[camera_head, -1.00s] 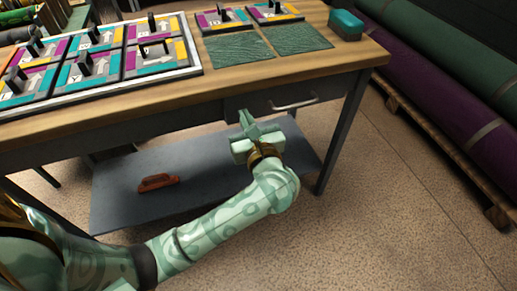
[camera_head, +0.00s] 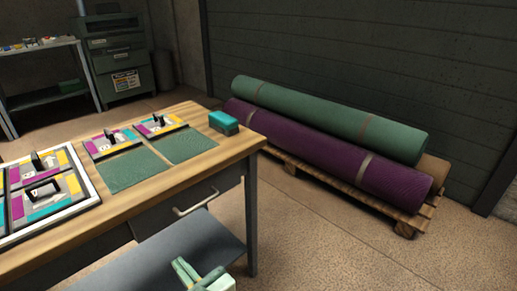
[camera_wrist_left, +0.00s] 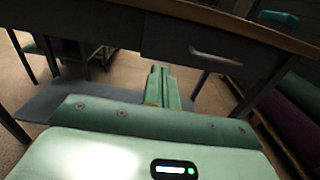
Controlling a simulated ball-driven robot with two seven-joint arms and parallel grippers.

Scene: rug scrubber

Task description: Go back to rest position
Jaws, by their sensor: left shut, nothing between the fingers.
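My left gripper (camera_head: 192,272) shows at the bottom edge of the head view, in front of the workbench (camera_head: 215,158) and over its lower shelf. In the left wrist view its fingers (camera_wrist_left: 162,85) are together with nothing between them. They point toward the bench front, just below and left of the drawer with its metal handle (camera_wrist_left: 208,53). The fingers look clear of the bench. The rest of my left arm is out of the head view. My right gripper is in neither view.
The bench carries a framed tray of coloured tiles (camera_head: 88,190), two green mats (camera_head: 135,169) and a teal-topped block (camera_head: 223,122). Rolled rugs (camera_head: 325,150) lie on a pallet (camera_head: 300,172) at the right. Floor right of the bench is clear.

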